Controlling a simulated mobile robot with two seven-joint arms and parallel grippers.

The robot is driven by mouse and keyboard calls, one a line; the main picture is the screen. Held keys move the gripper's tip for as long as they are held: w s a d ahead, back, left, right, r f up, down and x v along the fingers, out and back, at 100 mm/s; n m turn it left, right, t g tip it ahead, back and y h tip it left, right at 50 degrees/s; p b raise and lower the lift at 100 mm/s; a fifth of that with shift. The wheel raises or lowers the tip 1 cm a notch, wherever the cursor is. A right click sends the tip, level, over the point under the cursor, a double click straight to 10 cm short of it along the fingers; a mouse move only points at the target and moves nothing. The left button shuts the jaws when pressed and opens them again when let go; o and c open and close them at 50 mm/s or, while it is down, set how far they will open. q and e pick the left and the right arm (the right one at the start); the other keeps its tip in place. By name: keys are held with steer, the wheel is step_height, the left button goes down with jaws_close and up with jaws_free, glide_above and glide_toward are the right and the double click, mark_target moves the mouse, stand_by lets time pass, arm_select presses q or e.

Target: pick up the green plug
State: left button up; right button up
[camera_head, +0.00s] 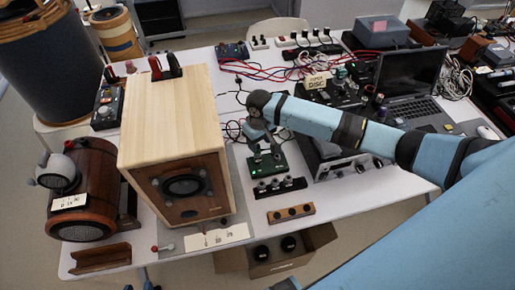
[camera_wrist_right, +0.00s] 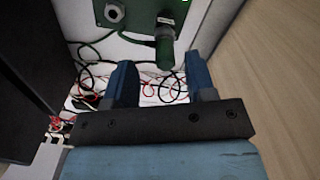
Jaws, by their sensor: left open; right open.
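The green plug (camera_wrist_right: 164,48) is a dark green cylinder beside the green panel at the top of the right wrist view, with a dark green cable by it. In the head view I cannot make it out clearly near my gripper. My right gripper (camera_head: 263,148) is by the green board, just right of the wooden speaker. In the right wrist view its two blue fingers (camera_wrist_right: 162,66) are apart and nothing is gripped. The plug shows between and beyond the fingertips; I cannot tell whether they touch it. My left gripper is not in view.
A large pale wooden speaker (camera_head: 160,105) stands close to the left of my right gripper. A green board (camera_head: 268,166) and a black strip with knobs (camera_head: 280,187) lie beside it. A laptop (camera_head: 410,75) and cables crowd the right.

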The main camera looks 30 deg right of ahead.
steer(key=f, duration=0.4)
steer(key=shift+w+a, duration=0.15)
steer(key=shift+a, duration=0.1)
jaws_close()
steer(key=shift+r, duration=0.1)
step_height(320, 180, up, 20)
stand_by(0.3)
stand_by(0.4)
